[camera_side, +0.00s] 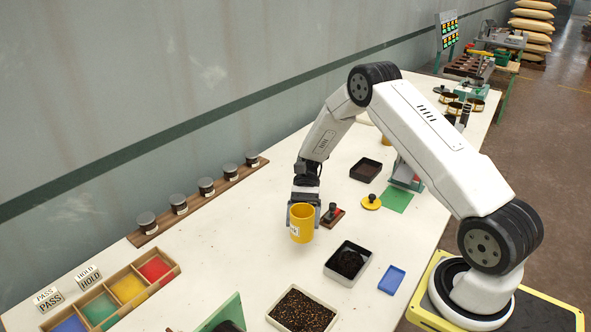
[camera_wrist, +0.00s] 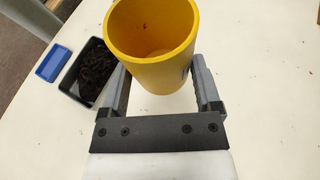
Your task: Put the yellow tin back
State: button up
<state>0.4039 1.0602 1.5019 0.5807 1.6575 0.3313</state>
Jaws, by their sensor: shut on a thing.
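The yellow tin (camera_side: 301,226) is a cup-shaped tin with a small white label on its side. My gripper (camera_side: 303,206) is shut on it and holds it upright, seemingly a little above the white table. In the wrist view the yellow tin (camera_wrist: 153,45) stands between my gripper's two fingers (camera_wrist: 160,85).
A tray of dark material (camera_side: 328,262), a blue tray (camera_side: 391,280) and a tray of brown grains (camera_side: 272,316) lie nearby. A coloured compartment box (camera_side: 178,272) and a rack of dark-lidded jars (camera_side: 189,210) are left. Table left of the tin is clear.

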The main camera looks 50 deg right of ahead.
jog(key=shift+s, duration=0.1)
jog(key=shift+s+d+f+n+g, duration=0.15)
jog(key=shift+s+n+g, duration=0.15)
jog(key=shift+s, duration=0.25)
jog(key=s+d+n+g+h, duration=0.1)
jog(key=s+n+h, duration=0.1)
jog(key=s, duration=0.1)
jog(key=s+d+n+g+h, duration=0.2)
jog(key=s+n, duration=0.1)
jog(key=s, duration=0.1)
jog(key=s+d+f+n+g+h, duration=0.1)
jog(key=s+d+n+g+h, duration=0.1)
jog(key=s+h, duration=0.1)
jog(key=shift+s+d, duration=0.15)
jog(key=shift+s, duration=0.3)
jog(key=s+d+n+h, duration=0.2)
jog(key=n+h, duration=0.1)
jog(key=s+d+n+h, duration=0.1)
jog(key=d, duration=0.1)
jog(key=shift+s+r+n+g+h, duration=0.2)
jog(key=shift+r+n+g+h, duration=0.1)
jog(key=shift+r+g+h, duration=0.1)
jog(key=d+r+n+t+h, duration=0.2)
jog(key=d+n+t+h, duration=0.5)
jog(key=n+t+h, duration=0.3)
jog(key=shift+w+r+n+h, duration=0.15)
jog(key=shift+w+n+h, duration=0.2)
jog(key=shift+n+h, duration=1.45)
jog(key=shift+n+y, duration=0.5)
